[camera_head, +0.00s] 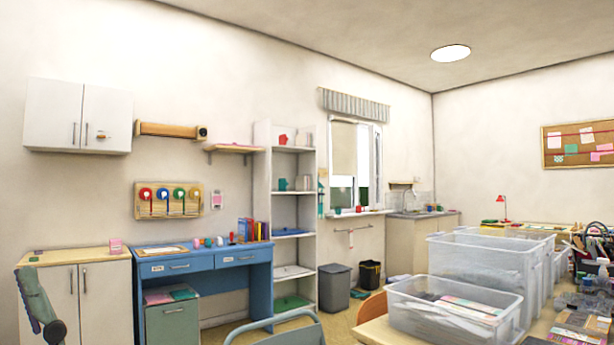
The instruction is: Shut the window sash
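The window (331,165) is in the far wall, right of the tall white shelf, small and distant in the head view. A white-framed sash (371,128) is at its right side and looks swung out at an angle, though the exact gap is hard to tell. A beige blind (344,148) covers the upper left part of the opening. Its handle cannot be made out. My gripper is not in view.
Small items stand on the windowsill (350,214). Grey (334,287) and black (370,273) bins stand below. Clear plastic bins (455,312) on a table fill the right foreground. A teal chair (290,332) is at the bottom. Some floor (340,320) shows between.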

